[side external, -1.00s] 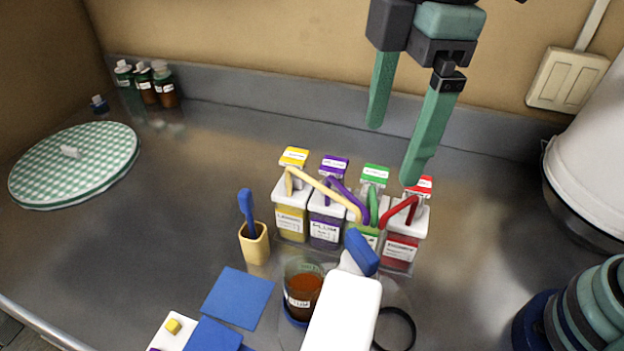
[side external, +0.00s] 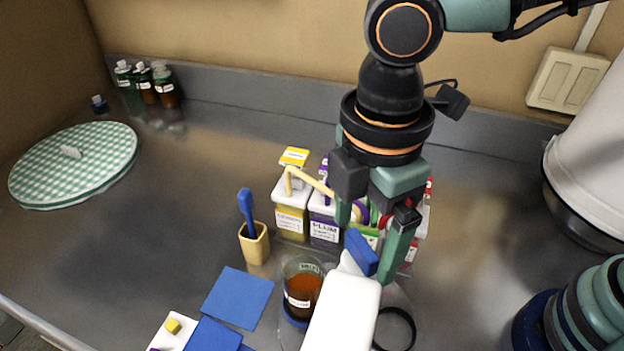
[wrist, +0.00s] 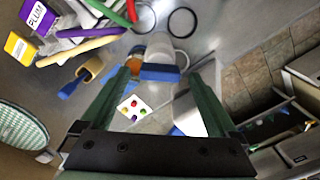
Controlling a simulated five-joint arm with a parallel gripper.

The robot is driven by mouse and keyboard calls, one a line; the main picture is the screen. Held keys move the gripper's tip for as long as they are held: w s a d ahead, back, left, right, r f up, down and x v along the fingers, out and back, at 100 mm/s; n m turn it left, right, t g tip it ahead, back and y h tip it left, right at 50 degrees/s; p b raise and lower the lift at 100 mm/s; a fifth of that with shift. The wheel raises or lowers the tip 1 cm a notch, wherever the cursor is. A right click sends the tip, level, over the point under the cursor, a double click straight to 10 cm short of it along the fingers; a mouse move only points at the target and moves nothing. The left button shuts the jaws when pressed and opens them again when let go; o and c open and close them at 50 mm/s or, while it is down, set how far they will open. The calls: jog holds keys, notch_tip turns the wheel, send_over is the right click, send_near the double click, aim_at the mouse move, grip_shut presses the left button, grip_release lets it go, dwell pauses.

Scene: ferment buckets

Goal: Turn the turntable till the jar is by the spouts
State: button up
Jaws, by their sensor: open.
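The clear round turntable (side external: 397,294) shows only in part at the front. A glass jar (side external: 299,279) of orange-brown liquid stands upright at its left, on a blue ring. A blue handle (side external: 361,254) on a pale stem rises behind the white block. My gripper (side external: 364,250) is open, pointing down, with its fingers on either side of the blue handle; contact cannot be told. In the wrist view the blue handle (wrist: 160,73) lies between the fingertips. The yellow spout (side external: 312,180) is visible behind; my gripper largely hides the purple, green and red ones.
A white block (side external: 342,315) stands in front and hides part of the turntable. A black ring (side external: 411,330) lies at its right. A yellow cup (side external: 254,243) with a blue brush and a blue mat (side external: 238,299) are at left.

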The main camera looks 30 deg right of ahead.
jog(key=shift+f, duration=0.55)
grip_shut()
